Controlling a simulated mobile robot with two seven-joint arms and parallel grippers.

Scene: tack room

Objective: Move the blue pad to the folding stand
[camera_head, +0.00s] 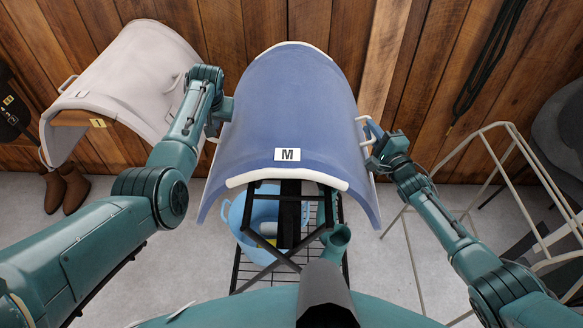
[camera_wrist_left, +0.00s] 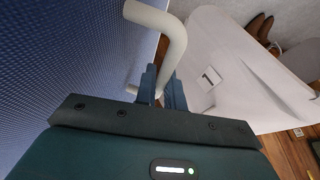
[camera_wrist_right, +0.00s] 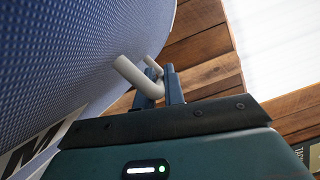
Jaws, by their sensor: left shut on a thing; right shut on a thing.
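The blue pad (camera_head: 290,105) is a large arched sheet with pale edges and a white M label, in the middle of the head view. My left gripper (camera_head: 222,110) is at its left side, shut on a pale bent handle (camera_wrist_left: 168,35) in the left wrist view. My right gripper (camera_head: 370,138) is at its right side, shut on the matching handle (camera_wrist_right: 134,75) in the right wrist view. A black stand with crossed legs (camera_head: 290,215) shows under the pad's near end; the pad hides its top, so contact cannot be told.
A white arched pad (camera_head: 130,75) rests on a wooden support at left, with brown boots (camera_head: 65,190) below. A blue bucket (camera_head: 240,215) sits under the blue pad on a wire shelf. A pale tubular frame (camera_head: 405,250) stands at right. A wooden wall (camera_head: 340,40) closes the back.

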